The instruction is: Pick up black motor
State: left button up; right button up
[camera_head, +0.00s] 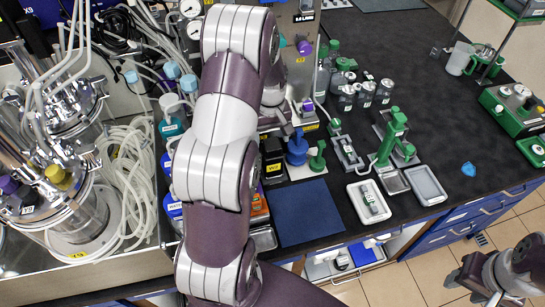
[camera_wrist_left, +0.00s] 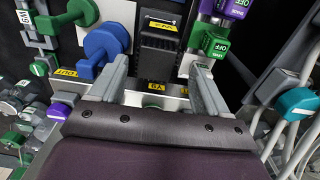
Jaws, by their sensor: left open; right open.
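A black ridged block with a yellow label, which looks like the black motor, stands in the left wrist view (camera_wrist_left: 160,42). It also shows in the head view (camera_head: 273,158), just right of my left arm. My left gripper (camera_wrist_left: 160,72) is open and empty; its two fingers point toward the block, one on each side of it in the picture. I cannot tell whether they touch it. In the head view the left gripper is mostly hidden behind my arm. My right gripper (camera_head: 490,290) is at the bottom right, away from the bench, open and empty.
A blue knobbed part (camera_wrist_left: 102,46) and a green valve handle (camera_wrist_left: 202,72) stand close by. A blue mat (camera_head: 303,212) lies in front on the dark bench (camera_head: 430,110). White trays (camera_head: 368,202) and a green stand (camera_head: 390,135) are to the right. Tubing and vessels crowd the left.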

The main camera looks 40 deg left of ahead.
aim_at(274, 143)
pick_arm(q)
jog(key=f, duration=0.2)
jog(key=w+f+p, duration=0.1)
jog(key=f, duration=0.1)
jog(key=shift+d+f, duration=0.1)
jog(key=f, duration=0.1)
jog(key=f+p, duration=0.1)
jog(key=f, duration=0.2)
jog(key=shift+s+f+p, duration=0.3)
jog(key=shift+s, duration=0.05)
jog(key=shift+w+f, duration=0.1)
jog(key=shift+w, duration=0.05)
pick_arm(e)
jog(key=r, duration=0.1)
jog(key=w+r, duration=0.1)
jog(key=shift+r, duration=0.3)
pick_arm(q)
grip_shut()
